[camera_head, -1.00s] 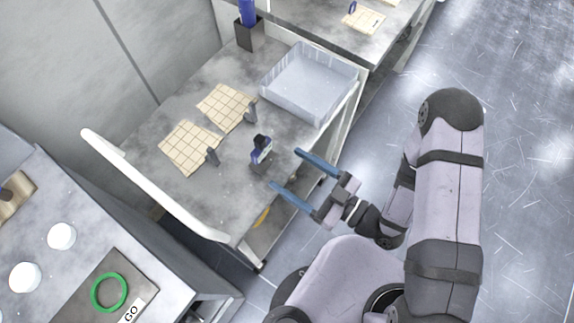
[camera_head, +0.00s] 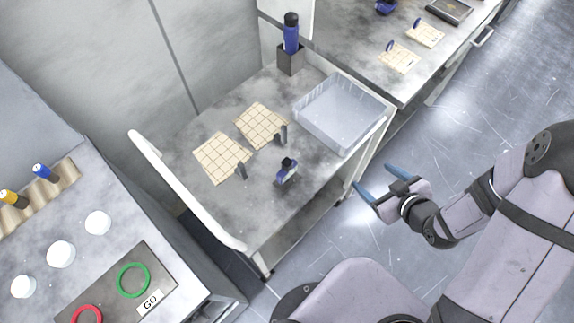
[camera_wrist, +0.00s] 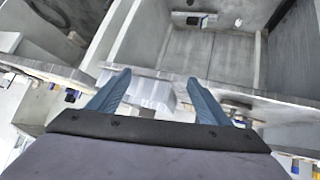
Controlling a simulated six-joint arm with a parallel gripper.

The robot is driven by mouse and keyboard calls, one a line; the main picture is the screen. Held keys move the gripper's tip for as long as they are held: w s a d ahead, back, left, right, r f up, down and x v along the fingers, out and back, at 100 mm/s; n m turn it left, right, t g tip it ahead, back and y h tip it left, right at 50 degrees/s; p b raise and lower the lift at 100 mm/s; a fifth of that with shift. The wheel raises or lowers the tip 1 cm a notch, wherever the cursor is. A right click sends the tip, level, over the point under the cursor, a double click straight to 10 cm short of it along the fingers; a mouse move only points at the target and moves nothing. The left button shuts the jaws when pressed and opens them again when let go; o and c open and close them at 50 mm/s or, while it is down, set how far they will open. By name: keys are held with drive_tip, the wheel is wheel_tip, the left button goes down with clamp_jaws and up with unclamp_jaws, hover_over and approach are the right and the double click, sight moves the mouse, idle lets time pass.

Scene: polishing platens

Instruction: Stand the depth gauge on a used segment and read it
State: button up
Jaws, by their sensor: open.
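A small blue and black upright device (camera_head: 287,171), which looks like the depth gauge, stands on the grey cart top near its front edge. Two beige gridded pads, the near one (camera_head: 222,158) and the far one (camera_head: 261,126), lie left of it and look like the segments. Each has a small grey upright piece at its right corner. I cannot tell which is used. My gripper (camera_head: 377,181) is open and empty, off the cart's right side and well apart from the device. Its two blue fingers also show in the wrist view (camera_wrist: 160,82), with nothing between them.
A white rail (camera_head: 185,190) edges the cart's left side. A bench with more gridded pads (camera_head: 399,57) stands behind. A panel (camera_head: 118,285) with green and red rings is lower left.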

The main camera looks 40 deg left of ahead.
drive_tip(key=w+d+r+m+t+h+p, duration=0.1)
drive_tip(key=w+d+r+m+h+p, duration=0.15)
drive_tip(key=d, duration=0.35)
drive_tip(key=w+d+r+m+h+p, duration=0.1)
drive_tip(key=w+d+r+m+h, duration=0.1)
drive_tip(key=d+r+h, duration=0.3)
drive_tip(key=s+d+r+m+g+h+p, duration=0.2)
drive_tip(key=s+d+r+m+p, duration=0.25)
drive_tip(key=d+r+m, duration=0.55)
drive_tip(key=w+a+f+n+t+y+b, duration=0.25)
drive_tip(key=a+f+n+y+b, duration=0.5)
drive_tip(key=a+f+n, duration=0.6)
drive_tip(key=n+g+y+b, duration=0.4)
drive_tip(key=g+y+b, duration=0.2)
drive_tip(key=y+b, duration=0.4)
approach(290, 173)
drive_tip(key=a+f+y, duration=0.1)
drive_tip(key=a, duration=0.1)
drive_tip(key=shift+s+a+f+p, duration=0.1)
drive_tip(key=shift+s+a+p, duration=0.05)
drive_tip(key=shift+a+p, duration=1)
drive_tip(key=shift+a, duration=0.25)
drive_tip(key=a, duration=0.1)
drive_tip(key=a+p, duration=0.1)
drive_tip(key=a, duration=0.1)
drive_tip(key=shift+r, duration=0.25)
drive_tip(key=shift+a+f+p, duration=0.1)
drive_tip(key=shift+a+p, duration=0.3)
drive_tip(key=shift+a, duration=0.25)
